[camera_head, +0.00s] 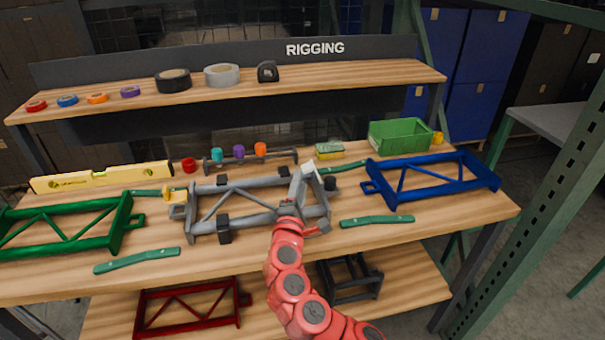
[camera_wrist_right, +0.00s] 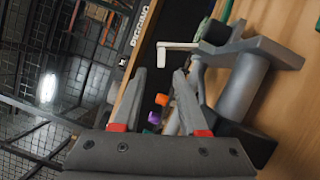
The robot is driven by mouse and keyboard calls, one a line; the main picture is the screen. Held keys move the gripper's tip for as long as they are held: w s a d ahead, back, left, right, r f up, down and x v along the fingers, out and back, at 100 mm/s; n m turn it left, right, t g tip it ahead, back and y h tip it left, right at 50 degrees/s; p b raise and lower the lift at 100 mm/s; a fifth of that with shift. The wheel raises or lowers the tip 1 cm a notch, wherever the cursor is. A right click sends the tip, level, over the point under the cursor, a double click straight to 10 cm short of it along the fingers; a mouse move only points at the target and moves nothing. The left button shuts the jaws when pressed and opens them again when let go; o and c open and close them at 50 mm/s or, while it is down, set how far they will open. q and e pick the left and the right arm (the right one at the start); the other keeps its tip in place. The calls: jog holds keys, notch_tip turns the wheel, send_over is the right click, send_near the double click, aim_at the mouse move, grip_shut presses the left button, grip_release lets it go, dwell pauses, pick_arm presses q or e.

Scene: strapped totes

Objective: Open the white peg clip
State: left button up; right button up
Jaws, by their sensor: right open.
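The white peg clip (camera_head: 308,167) sits at the back right corner of the grey strapped frame (camera_head: 232,188) on the bench. In the right wrist view the clip (camera_wrist_right: 176,46) is an L-shaped white piece just beyond my fingertips, beside a grey post. My right gripper (camera_head: 303,188) comes up from the front over the frame's right end. In the wrist view its two fingers (camera_wrist_right: 160,78) are apart with nothing held between them. I cannot tell whether a finger touches the frame. My left gripper is not in view.
Green frame (camera_head: 68,225) stands left, blue frame (camera_head: 435,178) right. Behind are a yellow level (camera_head: 102,177), colored pegs (camera_head: 238,152) and a green bin (camera_head: 400,135).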

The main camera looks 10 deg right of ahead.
jog(key=v, duration=1.1)
jog(key=shift+s+f+b, duration=0.1)
jog(key=shift+s+b, duration=0.05)
jog(key=shift+b, duration=0.2)
